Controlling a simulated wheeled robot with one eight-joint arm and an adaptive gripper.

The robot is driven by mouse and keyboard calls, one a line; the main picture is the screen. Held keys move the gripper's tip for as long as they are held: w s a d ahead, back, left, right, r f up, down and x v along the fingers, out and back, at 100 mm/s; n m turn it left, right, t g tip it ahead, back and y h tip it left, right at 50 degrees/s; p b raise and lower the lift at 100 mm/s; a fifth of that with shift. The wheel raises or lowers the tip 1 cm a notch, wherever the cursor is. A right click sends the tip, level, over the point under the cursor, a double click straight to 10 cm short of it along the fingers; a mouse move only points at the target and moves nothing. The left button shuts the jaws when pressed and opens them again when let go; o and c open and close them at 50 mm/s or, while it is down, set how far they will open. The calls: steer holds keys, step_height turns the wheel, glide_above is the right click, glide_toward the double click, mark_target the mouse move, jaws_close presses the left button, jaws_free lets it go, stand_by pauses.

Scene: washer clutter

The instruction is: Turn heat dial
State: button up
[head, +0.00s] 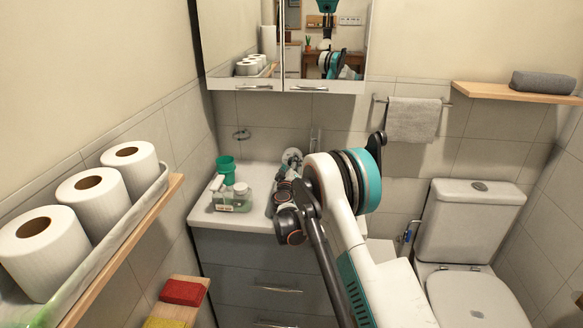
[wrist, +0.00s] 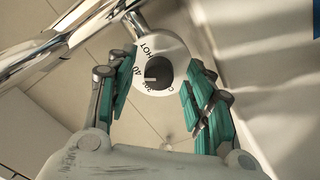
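The heat dial (wrist: 168,45) shows in the wrist view as a pale round knob with a dark centre. It is marked "HOT", with numbers and a letter C on its rim, at the end of a shiny chrome bar (wrist: 75,25). My gripper (wrist: 161,62) is open, with one teal finger on each side of the dial. The left finger looks very near the dial's edge; I cannot tell whether either finger touches it. In the head view my arm covers much of the area behind it, and I cannot make out the dial there.
A sink counter (head: 208,214) holds a green cup (head: 226,168) and clear bottles. A mirrored cabinet (head: 325,87) hangs above. Toilet rolls (head: 98,200) stand on a left shelf. A towel (head: 413,120) hangs behind my arm, and a toilet (head: 470,215) stands at the right.

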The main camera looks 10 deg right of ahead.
steer(key=v, duration=0.7)
steer(key=shift+s, duration=0.25)
steer(key=shift+a+r, duration=0.1)
